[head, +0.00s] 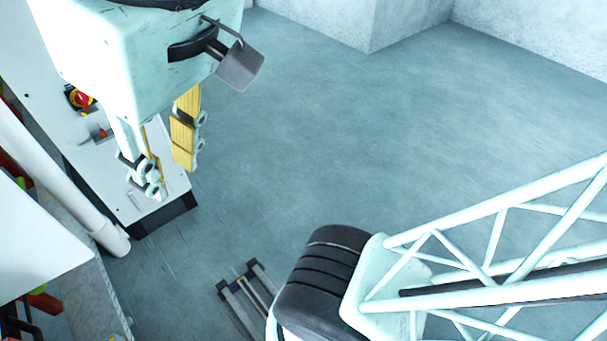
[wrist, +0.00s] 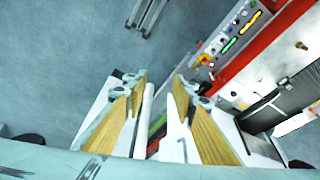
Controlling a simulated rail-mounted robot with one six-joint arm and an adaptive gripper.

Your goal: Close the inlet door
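My gripper (head: 170,168) hangs at the upper left in the head view, fingers pointing down, with yellow pads. It also shows in the wrist view (wrist: 160,86), where the fingers stand apart with nothing held between them. A white machine panel (head: 98,160) lies behind and left of the gripper in the head view. In the wrist view a white machine front (wrist: 290,45) with a dark recessed part (wrist: 262,119) is at the right. I cannot tell for sure which part is the inlet door or how far it stands open.
A control panel with coloured buttons (wrist: 232,35) sits beside a red frame strip (wrist: 262,48). A white pipe (head: 60,185) runs along the left, and a red-yellow switch (head: 80,98) is on the white panel. Floor (head: 350,130) is open to the right.

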